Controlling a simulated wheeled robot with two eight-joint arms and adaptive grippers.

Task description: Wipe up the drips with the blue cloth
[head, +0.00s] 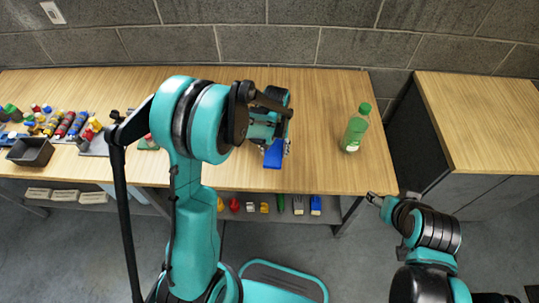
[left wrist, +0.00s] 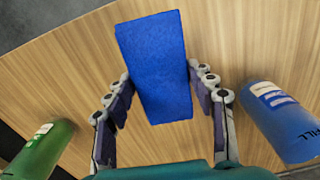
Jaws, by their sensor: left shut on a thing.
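The blue cloth (head: 273,154) is a thick flat rectangle over the wooden table; it also fills the upper middle of the left wrist view (left wrist: 155,55). My left gripper (head: 271,138) is shut on it, with one finger along each side. I cannot tell whether the cloth touches the table top. My right gripper (head: 374,198) is off the table's front right corner, too small to tell if it is open. No drips are visible; my left arm hides part of the table.
A green bottle (head: 356,130) stands right of the cloth. A blue bottle (left wrist: 281,120) shows in the left wrist view, hidden in the head view. A dark bin (head: 31,152) and several small coloured items are at the table's left.

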